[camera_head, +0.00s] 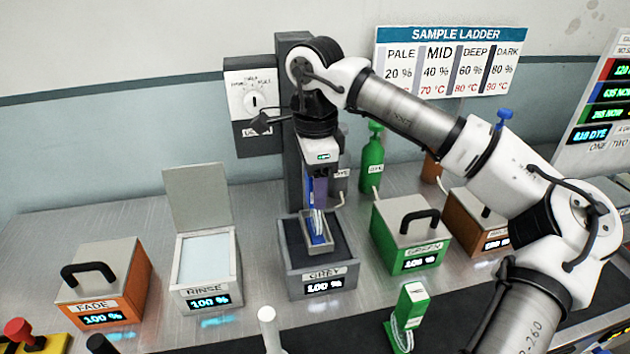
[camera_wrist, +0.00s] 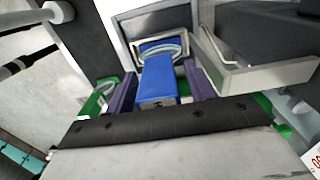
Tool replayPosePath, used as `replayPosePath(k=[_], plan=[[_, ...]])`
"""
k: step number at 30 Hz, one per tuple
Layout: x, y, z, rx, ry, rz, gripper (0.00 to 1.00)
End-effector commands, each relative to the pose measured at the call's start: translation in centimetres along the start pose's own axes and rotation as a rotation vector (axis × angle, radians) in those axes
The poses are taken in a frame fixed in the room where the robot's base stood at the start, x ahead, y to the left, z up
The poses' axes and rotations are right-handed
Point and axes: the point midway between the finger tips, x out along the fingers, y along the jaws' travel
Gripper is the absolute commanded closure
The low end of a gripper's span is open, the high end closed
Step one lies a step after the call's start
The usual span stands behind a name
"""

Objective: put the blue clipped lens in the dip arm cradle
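The blue clipped lens (camera_head: 318,232) stands at the metal dip arm cradle (camera_head: 306,241), above the open grey bath. In the wrist view the blue clip (camera_wrist: 158,80) points toward me, with a pale ring at its far end inside a light frame. My gripper (camera_head: 316,198) is above the cradle, fingers pointing down. In the wrist view its purple fingers (camera_wrist: 160,88) flank the blue clip on both sides; I cannot tell whether they press on it. The cradle's wall (camera_wrist: 255,76) shows to the right of the clip. The lens's lower part is partly hidden.
The grey bath (camera_head: 320,287) sits between the open rinse bath (camera_head: 206,295) and the lidded green bath (camera_head: 410,240). A lidded orange bath (camera_head: 102,282) is at far left. A green clipped piece (camera_head: 409,312) stands in front. A dark column rises behind my gripper.

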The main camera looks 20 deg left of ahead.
Motion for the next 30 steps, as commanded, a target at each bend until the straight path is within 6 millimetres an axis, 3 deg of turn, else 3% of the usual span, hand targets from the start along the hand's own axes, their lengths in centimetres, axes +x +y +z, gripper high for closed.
replayPosePath(k=[10, 24, 30], plan=[[-1.2, -0.1, 0.0, 0.002, 0.001, -0.001, 0.46], [-10.6, -0.1, 0.0, 0.002, 0.002, -0.001, 0.46], [-12.2, 0.0, 0.0, 0.001, 0.001, 0.000, 0.46]])
